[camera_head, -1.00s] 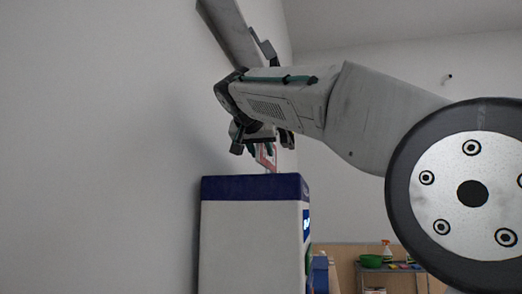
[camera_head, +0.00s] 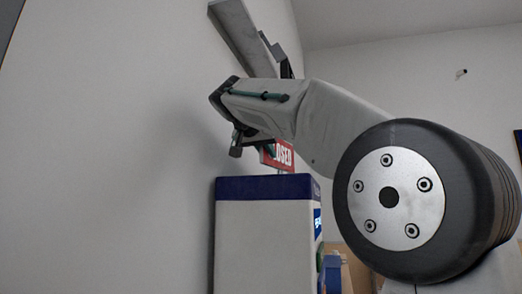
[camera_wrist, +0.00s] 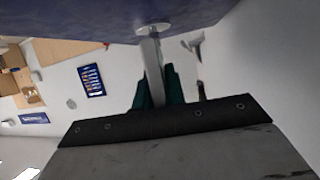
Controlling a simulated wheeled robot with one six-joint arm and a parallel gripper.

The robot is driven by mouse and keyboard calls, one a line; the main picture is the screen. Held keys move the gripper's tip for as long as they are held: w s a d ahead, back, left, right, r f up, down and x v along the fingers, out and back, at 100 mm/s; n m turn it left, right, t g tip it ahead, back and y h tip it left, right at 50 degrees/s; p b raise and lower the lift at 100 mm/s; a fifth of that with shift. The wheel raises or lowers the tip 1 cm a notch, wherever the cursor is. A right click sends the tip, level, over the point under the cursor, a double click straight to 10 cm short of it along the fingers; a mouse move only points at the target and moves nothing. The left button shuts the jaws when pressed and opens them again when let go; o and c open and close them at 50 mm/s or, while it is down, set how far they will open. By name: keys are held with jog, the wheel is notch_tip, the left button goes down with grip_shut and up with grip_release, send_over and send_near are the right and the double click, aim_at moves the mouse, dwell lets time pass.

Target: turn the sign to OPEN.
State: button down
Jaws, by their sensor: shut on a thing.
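The sign (camera_head: 284,154) is a red plate with white letters. "LOSED" shows in the head view, and its left end is hidden behind my gripper. It stands on a thin post above the blue top (camera_head: 262,188) of a white cabinet. My gripper (camera_head: 262,147) is at the sign's left side. In the wrist view the dark green fingers of my gripper (camera_wrist: 158,88) are shut on a pale, narrow upright piece of the sign (camera_wrist: 150,62), seen about edge-on. Its round foot (camera_wrist: 152,30) rests on the blue surface.
The white cabinet (camera_head: 262,240) stands close to the left wall, below my gripper. A grey bar (camera_head: 243,38) slants above my arm. Shelves and boxes (camera_wrist: 25,80) show far off in the wrist view. The space right of the cabinet is partly hidden by my arm.

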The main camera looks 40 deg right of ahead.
jog(key=shift+w+a+r, duration=0.1)
jog(key=shift+w+a, duration=0.1)
jog(key=shift+w, duration=0.35)
jog(key=shift+w+a, duration=0.15)
jog(key=shift+w, duration=0.4)
jog(key=shift+w+a, duration=0.2)
jog(key=shift+w, duration=0.75)
jog(key=c, duration=2)
grip_release()
jog(key=shift+w+d, duration=0.1)
jog(key=shift+w, duration=0.95)
jog(key=shift+o, duration=0.4)
jog(key=shift+w, duration=0.1)
jog(key=shift+r, duration=0.1)
jog(key=o, duration=0.8)
jog(key=shift+d, duration=0.2)
jog(key=shift+c, duration=1)
jog(key=shift+o, duration=0.8)
jog(key=shift+d+f, duration=0.3)
